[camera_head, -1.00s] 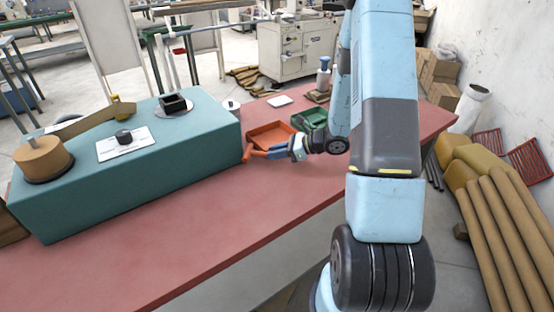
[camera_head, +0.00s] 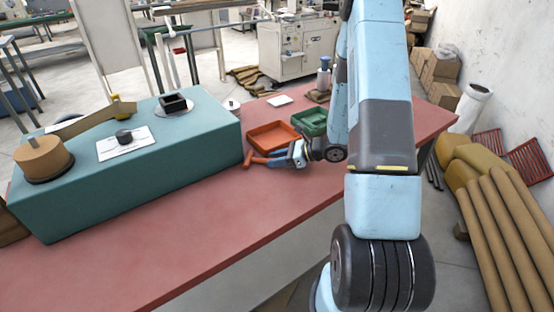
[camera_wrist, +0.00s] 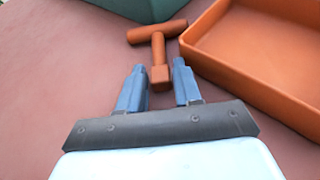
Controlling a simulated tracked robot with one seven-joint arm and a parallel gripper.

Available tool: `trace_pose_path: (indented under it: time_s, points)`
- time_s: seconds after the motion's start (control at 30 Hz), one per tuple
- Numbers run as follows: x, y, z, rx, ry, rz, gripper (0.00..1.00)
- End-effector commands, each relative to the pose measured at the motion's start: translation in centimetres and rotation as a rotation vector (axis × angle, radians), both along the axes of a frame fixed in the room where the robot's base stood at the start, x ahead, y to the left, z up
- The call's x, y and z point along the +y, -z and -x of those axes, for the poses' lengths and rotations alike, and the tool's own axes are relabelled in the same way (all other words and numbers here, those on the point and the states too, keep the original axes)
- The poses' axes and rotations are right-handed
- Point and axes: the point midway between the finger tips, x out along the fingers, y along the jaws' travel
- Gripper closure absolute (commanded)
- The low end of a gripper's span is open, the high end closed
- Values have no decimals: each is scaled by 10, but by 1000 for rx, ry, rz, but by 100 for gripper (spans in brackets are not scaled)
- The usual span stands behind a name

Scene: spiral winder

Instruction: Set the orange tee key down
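The orange tee key (camera_head: 254,160) lies at the table surface just in front of the orange tray, by the end of the teal machine block. In the wrist view the tee key (camera_wrist: 158,45) has its crossbar away from me and its stem pointing back toward my gripper. My gripper (camera_head: 277,161) is low over the table. In the wrist view the blue fingers of my gripper (camera_wrist: 159,72) are apart, one on each side of the stem's end, with narrow gaps beside it. The fingers look open and clear of the key.
The orange tray (camera_head: 273,146) stands right beside the key; its near wall (camera_wrist: 235,90) is close to my right finger. A green tray (camera_head: 313,131) is behind my wrist. The teal block (camera_head: 190,150) stands to the left. The red table (camera_head: 190,225) is bare in front.

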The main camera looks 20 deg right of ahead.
Motion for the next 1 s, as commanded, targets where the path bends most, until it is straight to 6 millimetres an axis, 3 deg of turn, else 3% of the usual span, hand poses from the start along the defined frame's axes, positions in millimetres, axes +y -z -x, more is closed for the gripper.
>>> trace_pose_path:
  time_s: [0.17,0.7,1.0]
  points:
    - [-9,-5,4,-2,1,1,66]
    - [-85,-41,43,-3,1,0,66]
    - [-94,-56,52,-16,-30,18,66]
